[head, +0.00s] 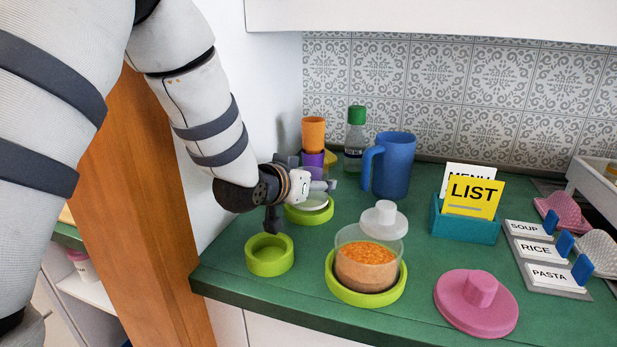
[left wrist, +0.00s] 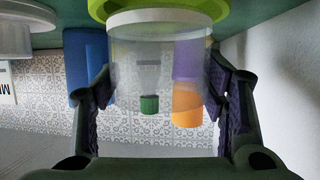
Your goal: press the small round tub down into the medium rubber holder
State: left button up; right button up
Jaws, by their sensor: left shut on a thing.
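My left gripper (head: 300,197) is shut on the small round tub, a clear, empty-looking one that shows between the fingers in the left wrist view (left wrist: 155,70). In the head view the gripper mostly hides the tub. The tub is at the medium rubber holder, a lime-green ring (head: 312,218) toward the back left of the counter. The ring also shows at the top of the left wrist view (left wrist: 222,10), by the tub's pale base. I cannot tell whether the tub is above the ring or partly inside it. My right gripper is not in view.
A smaller green ring (head: 270,262) stands empty in front. A larger ring (head: 362,298) holds a tub of orange food (head: 366,268). A blue jug (head: 393,165), green-capped bottle (head: 355,140) and stacked cups (head: 313,135) stand behind. A pink lid (head: 476,305) lies at the front right.

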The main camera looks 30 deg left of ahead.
pick_arm(q)
jog(key=shift+f, duration=0.55)
jog(key=shift+r, duration=0.15)
jog(key=shift+r, duration=0.7)
jog(key=shift+f, duration=0.8)
dwell(0.5)
jog(key=o, duration=1.7)
jog(key=v, duration=0.7)
jog(key=shift+s+r, duration=0.1)
jog(key=shift+s, duration=0.1)
